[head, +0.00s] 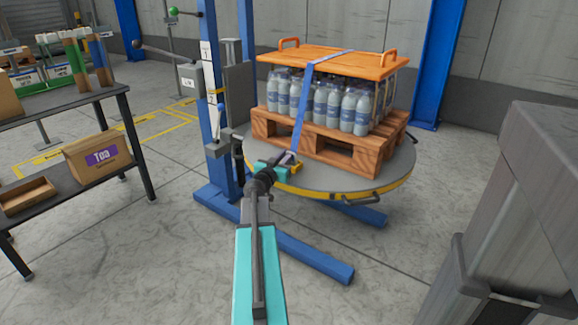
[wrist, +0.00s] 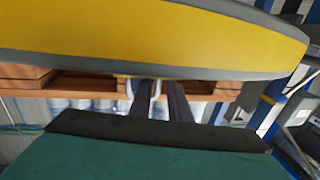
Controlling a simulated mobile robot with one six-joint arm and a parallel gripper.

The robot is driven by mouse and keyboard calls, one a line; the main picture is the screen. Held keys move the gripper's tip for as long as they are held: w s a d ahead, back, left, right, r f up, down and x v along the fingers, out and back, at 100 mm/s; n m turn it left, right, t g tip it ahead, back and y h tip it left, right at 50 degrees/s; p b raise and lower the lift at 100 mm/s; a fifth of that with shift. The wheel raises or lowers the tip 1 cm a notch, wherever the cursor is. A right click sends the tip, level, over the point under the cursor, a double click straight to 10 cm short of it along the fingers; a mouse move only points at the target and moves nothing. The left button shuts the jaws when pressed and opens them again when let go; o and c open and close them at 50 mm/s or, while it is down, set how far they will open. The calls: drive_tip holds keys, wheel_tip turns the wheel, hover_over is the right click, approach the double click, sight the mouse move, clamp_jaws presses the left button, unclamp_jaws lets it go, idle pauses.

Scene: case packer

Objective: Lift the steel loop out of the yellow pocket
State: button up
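A small yellow pocket (head: 296,167) sits at the turntable's near edge, by the foot of the blue strap. My gripper (head: 289,160) reaches to it from the lower left, at the rim. In the wrist view, the two dark fingers (wrist: 161,90) point at the edge with a narrow gap between them. A pale, thin curved piece, apparently the steel loop (wrist: 156,88), shows at the left finger, partly in that gap. I see no clear grip on it. The pocket is mostly hidden in the wrist view, and the loop is too small to make out in the head view.
A wooden pallet (head: 345,153) with bottles and an orange top board (head: 335,62) stands on the turntable (head: 400,172). A blue strap (head: 300,115) crosses the load. A blue post stands left of it, a grey cabinet (head: 520,210) at right. Shelves are at left.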

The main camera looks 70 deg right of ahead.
clamp_jaws()
drive_tip(key=shift+r, duration=0.2)
wheel_tip(320, 180, up, 18)
drive_tip(key=p, duration=0.9)
drive_tip(key=shift+f, duration=0.15)
